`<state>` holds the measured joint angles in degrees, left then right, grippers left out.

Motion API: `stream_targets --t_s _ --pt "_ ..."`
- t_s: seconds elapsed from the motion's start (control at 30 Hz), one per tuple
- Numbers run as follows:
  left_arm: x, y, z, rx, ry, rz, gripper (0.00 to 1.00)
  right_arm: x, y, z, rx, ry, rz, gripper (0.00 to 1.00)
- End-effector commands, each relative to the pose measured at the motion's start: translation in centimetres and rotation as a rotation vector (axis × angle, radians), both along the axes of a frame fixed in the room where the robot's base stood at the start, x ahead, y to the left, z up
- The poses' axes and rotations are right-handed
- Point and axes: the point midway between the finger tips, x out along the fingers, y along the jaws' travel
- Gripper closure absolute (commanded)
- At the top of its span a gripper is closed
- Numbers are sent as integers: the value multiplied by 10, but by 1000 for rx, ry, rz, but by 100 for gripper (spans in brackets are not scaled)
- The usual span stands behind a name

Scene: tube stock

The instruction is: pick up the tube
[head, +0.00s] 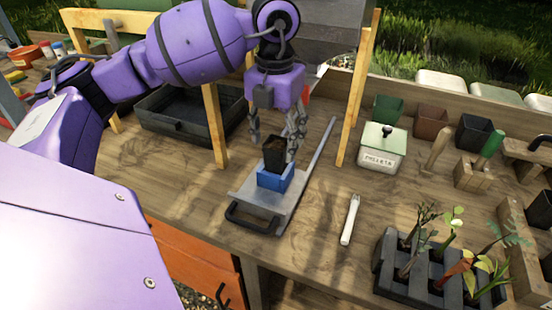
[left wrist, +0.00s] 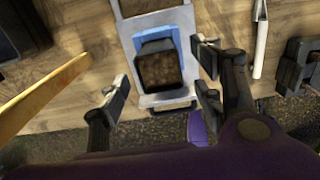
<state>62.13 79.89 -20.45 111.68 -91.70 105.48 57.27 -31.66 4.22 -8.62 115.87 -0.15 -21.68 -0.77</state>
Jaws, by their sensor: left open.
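The tube, a small dark square pot filled with brown soil (head: 274,156), stands upright in a blue holder (head: 275,181) on a grey metal plate with a black handle (head: 258,203). My left gripper (head: 276,142) points down over it with its fingers open. In the left wrist view the tube (left wrist: 159,69) lies between the two spread fingers (left wrist: 162,80), with a visible gap on each side. The tube's lower part is hidden inside the holder. My right gripper is in neither view.
A wooden frame with upright posts (head: 214,128) stands around the work spot. A white marker-like stick (head: 350,219) lies to the right. A pellets box (head: 382,148), small pots, and a black tray of seedlings (head: 405,287) stand further right. A black tray (head: 165,120) is at the left.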

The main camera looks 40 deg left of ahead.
Motion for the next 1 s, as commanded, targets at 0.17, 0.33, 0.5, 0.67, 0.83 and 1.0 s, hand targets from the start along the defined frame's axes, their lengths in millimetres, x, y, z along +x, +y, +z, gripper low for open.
stream_targets --t_s 0.17,0.33,0.5,0.67,0.83,1.0 --pt "1 1 -24 -2 3 0 39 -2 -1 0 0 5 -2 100" --pt "1 1 -30 -2 -1 -1 39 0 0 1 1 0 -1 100" --pt "1 1 -30 -2 0 -1 43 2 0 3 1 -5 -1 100" --pt "1 1 -30 -2 0 -1 64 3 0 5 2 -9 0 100" --pt "1 1 -30 -2 0 -1 87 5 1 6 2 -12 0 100" --pt "1 1 -29 -2 0 -1 91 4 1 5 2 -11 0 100"
